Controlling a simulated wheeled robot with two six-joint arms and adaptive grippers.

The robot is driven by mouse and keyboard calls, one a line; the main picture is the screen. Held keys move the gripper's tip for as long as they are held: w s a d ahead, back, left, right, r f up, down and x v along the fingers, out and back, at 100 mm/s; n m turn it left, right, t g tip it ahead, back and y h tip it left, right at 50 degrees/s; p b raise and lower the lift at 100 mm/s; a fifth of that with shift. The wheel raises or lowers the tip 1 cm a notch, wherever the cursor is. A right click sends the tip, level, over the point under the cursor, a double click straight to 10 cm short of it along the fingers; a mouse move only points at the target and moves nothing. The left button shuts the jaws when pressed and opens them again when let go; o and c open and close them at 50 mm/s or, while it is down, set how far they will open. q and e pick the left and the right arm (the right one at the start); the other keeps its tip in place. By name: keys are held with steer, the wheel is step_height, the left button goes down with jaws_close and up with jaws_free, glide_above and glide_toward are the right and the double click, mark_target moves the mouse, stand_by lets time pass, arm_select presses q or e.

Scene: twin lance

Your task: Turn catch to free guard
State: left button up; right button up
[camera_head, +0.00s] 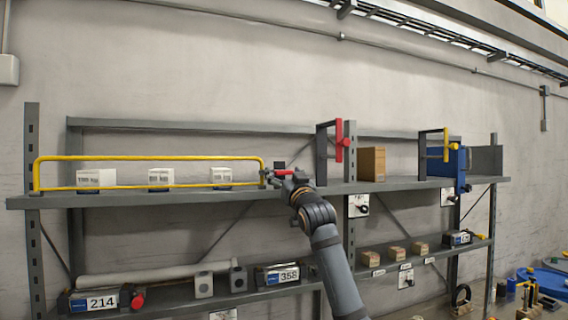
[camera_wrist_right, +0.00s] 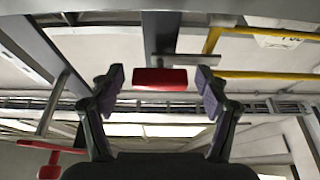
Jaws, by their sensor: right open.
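The yellow guard (camera_head: 150,158) is a looped rail across the front of the upper shelf at the left. Its bars also show in the right wrist view (camera_wrist_right: 268,77). The red catch (camera_head: 283,172) is at the guard's right end, and its red handle (camera_wrist_right: 160,78) shows in the right wrist view. My right gripper (camera_head: 288,179) is open at the catch and partly covers it in the head view. In the right wrist view its fingers (camera_wrist_right: 160,84) stand either side of the handle, with a gap at each side. My left gripper is out of view.
White boxes (camera_head: 96,179) stand behind the guard on the upper shelf (camera_head: 130,196). To the right are another red handle (camera_head: 339,140) on an upright frame, a brown carton (camera_head: 372,163) and a blue bin (camera_head: 447,165). The lower shelf holds numbered units (camera_head: 283,275) and a long tube.

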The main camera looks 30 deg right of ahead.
steer(key=shift+w+d, duration=0.1)
steer(key=shift+w, duration=0.15)
steer(key=shift+s, duration=0.2)
steer(key=c, duration=1.2)
steer(key=shift+o, duration=0.2)
